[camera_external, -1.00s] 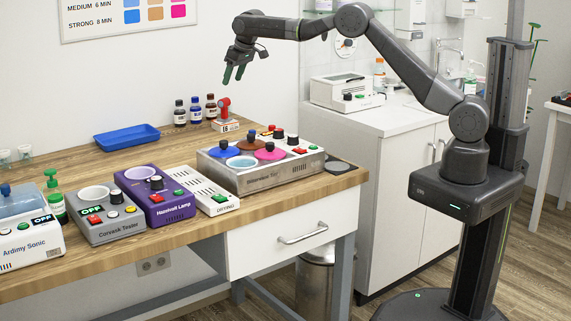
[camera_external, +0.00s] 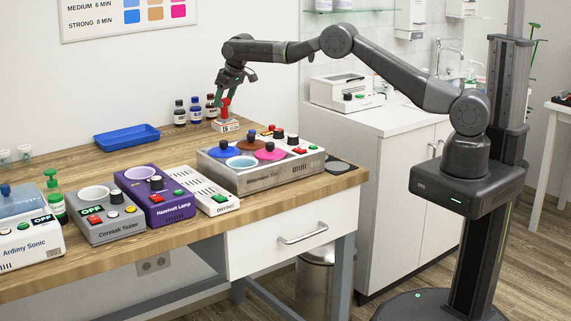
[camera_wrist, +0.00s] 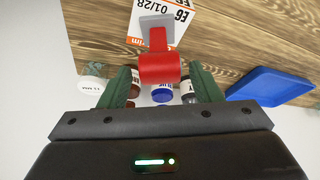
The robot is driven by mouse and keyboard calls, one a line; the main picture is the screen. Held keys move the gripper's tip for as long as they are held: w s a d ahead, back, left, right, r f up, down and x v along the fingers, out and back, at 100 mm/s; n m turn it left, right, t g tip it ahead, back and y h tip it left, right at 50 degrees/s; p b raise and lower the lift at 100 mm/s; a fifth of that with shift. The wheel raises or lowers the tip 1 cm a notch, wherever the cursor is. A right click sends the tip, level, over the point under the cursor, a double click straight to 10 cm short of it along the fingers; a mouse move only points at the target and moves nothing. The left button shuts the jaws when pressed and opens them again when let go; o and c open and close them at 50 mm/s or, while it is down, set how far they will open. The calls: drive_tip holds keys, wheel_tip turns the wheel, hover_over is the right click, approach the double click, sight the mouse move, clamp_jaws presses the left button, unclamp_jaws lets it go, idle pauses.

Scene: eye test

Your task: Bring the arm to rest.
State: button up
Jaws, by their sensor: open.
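My gripper (camera_external: 224,106) is above the back of the wooden bench, pointing down, with its dark green fingers apart. In the wrist view, its fingers (camera_wrist: 160,72) stand open on either side of a red object (camera_wrist: 160,68), with gaps visible. The same red object (camera_external: 227,103) stands on a small white and orange box (camera_external: 226,125) in the external view. The box's printed label (camera_wrist: 143,16) shows at the top of the wrist view.
Several small bottles (camera_external: 195,110) stand close behind and left of the gripper. A blue tray (camera_external: 127,137) lies to the left. A grey device with coloured lids (camera_external: 262,177) stands in front. A white counter (camera_external: 395,117) is under the arm's right part.

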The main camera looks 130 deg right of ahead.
idle(0.4)
drive_tip(key=shift+f, duration=0.85)
drive_tip(key=b+v, duration=0.2)
drive_tip(key=v, duration=0.9)
drive_tip(key=p+x, duration=0.2)
drive_tip(key=x, duration=0.9)
drive_tip(key=shift+d+r, duration=0.1)
drive_tip(key=shift+r, duration=0.05)
drive_tip(key=r, duration=0.9)
drive_tip(key=shift+w+a+r, duration=0.1)
drive_tip(key=shift+w+a, duration=0.15)
drive_tip(key=shift+w, duration=0.1)
drive_tip(key=w+a+f+n+t+y+b, duration=0.15)
drive_tip(key=w+a+n, duration=0.35)
drive_tip(key=w+a, duration=0.65)
drive_tip(key=w+a+f+n+t+y, duration=0.15)
drive_tip(key=w+a+n, duration=0.55)
drive_tip(key=w, duration=0.7)
drive_tip(key=shift+m, duration=0.5)
drive_tip(key=f, duration=0.3)
drive_tip(key=f+p, duration=0.1)
drive_tip(key=f, duration=0.2)
drive_tip(key=a+f+p, duration=0.1)
drive_tip(key=f, duration=0.3)
drive_tip(key=shift+s+a, duration=0.1)
